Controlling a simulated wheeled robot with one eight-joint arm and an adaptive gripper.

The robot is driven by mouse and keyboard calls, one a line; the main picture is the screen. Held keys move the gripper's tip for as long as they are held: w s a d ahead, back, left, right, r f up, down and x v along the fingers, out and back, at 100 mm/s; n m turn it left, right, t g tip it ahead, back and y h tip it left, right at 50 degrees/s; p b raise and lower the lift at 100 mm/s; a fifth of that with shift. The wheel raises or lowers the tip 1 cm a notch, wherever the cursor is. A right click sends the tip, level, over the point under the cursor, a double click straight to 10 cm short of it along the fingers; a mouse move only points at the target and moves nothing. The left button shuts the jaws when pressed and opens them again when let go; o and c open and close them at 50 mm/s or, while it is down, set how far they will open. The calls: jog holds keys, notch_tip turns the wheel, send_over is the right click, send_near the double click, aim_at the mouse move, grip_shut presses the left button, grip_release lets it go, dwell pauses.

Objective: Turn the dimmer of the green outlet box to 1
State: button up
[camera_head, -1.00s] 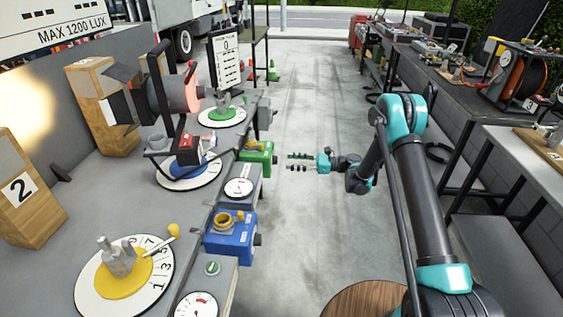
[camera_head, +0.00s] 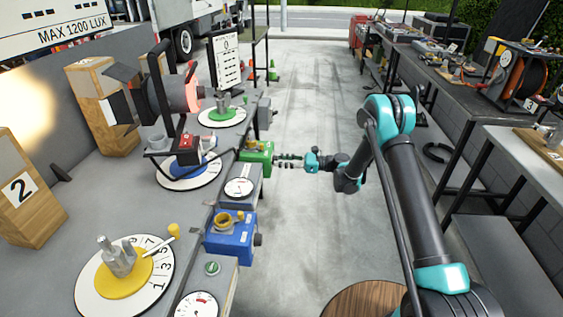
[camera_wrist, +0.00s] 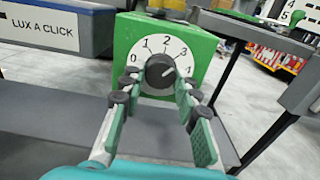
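The green outlet box (camera_head: 256,155) stands on the right edge of the grey bench. In the wrist view, the green box (camera_wrist: 125,38) faces me with a white dial (camera_wrist: 155,44) marked 0 to 4. Its round dark dimmer knob (camera_wrist: 160,71) sits at the dial's middle; a light mark on it seems to point right, between 3 and 4. My gripper (camera_head: 280,161) is open, level with the box front. Its two green fingers lie left and right of the knob in the wrist view. I cannot tell whether they touch it.
A blue outlet box (camera_head: 232,238) stands nearer on the same bench edge. A white round gauge (camera_head: 239,188) lies between the boxes. A table leg (camera_wrist: 236,75) rises right of the green box. The floor aisle (camera_head: 310,220) is clear.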

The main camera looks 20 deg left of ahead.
jog(key=c, duration=0.3)
jog(key=shift+n, duration=0.3)
jog(key=shift+w+n, duration=0.1)
jog(key=shift+n, duration=7.5)
jog(key=o, duration=1.2)
jog(key=shift+c, duration=0.2)
